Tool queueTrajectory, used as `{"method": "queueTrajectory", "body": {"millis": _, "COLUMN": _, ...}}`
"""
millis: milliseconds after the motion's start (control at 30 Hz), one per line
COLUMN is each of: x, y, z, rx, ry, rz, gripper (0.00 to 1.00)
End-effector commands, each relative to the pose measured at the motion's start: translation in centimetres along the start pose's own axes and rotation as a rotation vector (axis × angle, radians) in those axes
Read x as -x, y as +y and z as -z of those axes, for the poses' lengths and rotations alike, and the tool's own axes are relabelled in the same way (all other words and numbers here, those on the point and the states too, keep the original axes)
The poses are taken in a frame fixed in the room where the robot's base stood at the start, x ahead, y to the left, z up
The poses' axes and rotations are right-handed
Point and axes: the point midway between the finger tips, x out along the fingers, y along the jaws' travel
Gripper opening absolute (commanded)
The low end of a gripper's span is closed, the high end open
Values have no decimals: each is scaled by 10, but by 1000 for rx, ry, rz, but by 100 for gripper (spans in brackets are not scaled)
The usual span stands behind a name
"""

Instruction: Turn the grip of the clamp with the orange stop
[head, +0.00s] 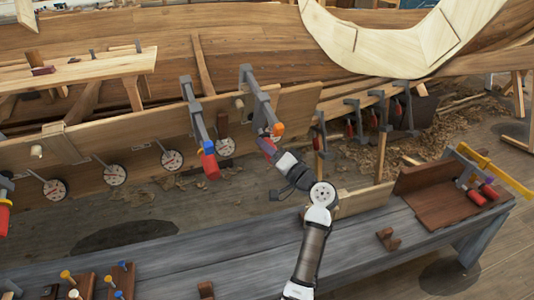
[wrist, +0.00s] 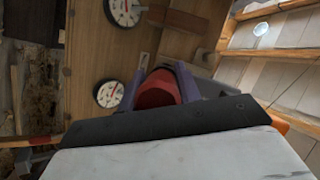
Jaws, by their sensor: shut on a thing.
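The clamp with the orange stop (head: 278,129) has a grey bar (head: 258,97) and hangs on the hull plank, right of centre in the head view. Its red grip (head: 264,143) is at the lower end, partly hidden by my gripper (head: 270,150). In the wrist view the red grip (wrist: 157,90) sits between the two fingers of my gripper (wrist: 160,76), which are shut on it.
A similar clamp with a blue stop (head: 208,146) and a red grip (head: 210,168) hangs just to the left. Round dials (head: 172,160) line the plank. A grey bench (head: 170,262) runs below my arm. More clamps (head: 385,125) hang at the right.

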Motion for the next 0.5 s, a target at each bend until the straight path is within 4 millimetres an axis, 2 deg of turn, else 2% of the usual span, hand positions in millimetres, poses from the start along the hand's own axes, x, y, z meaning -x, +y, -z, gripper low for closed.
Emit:
{"method": "queueTrajectory", "body": {"millis": 200, "x": 1, "y": 2, "z": -2, "rx": -112, "ry": -2, "rz": 41, "gripper": 11}}
{"method": "queueTrajectory", "body": {"millis": 500, "x": 1, "y": 1, "z": -1, "rx": -181, "ry": -1, "rz": 68, "gripper": 11}}
